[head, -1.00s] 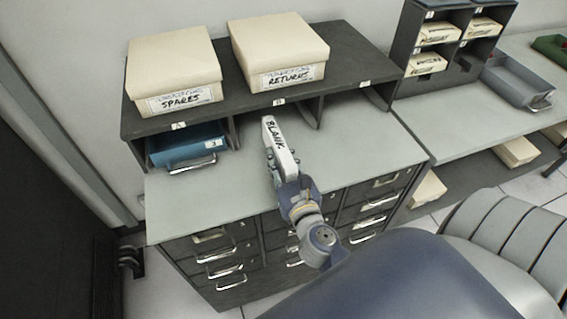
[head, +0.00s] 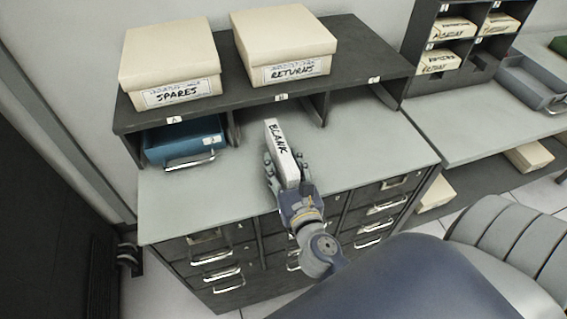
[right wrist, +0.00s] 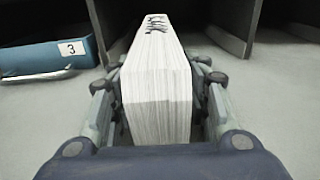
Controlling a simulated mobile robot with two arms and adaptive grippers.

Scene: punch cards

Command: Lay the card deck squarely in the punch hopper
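The card deck (head: 280,146) is a white block of cards marked BLANK. My right gripper (head: 286,168) is shut on it, with a finger on each side. In the right wrist view the deck (right wrist: 158,90) stands on edge between the fingers of the right gripper (right wrist: 158,110) and points toward the shelf openings. The deck is over the grey cabinet top, in front of the openings; whether it touches the top cannot be told. No punch hopper can be made out. My left gripper is not in view.
A blue drawer (head: 186,143) numbered 3 sits in opening A; openings B and C look empty. The SPARES box (head: 168,62) and RETURNS box (head: 284,46) stand on the shelf. A grey tray (head: 532,82) is at right. The cabinet top (head: 375,140) is clear beside the gripper.

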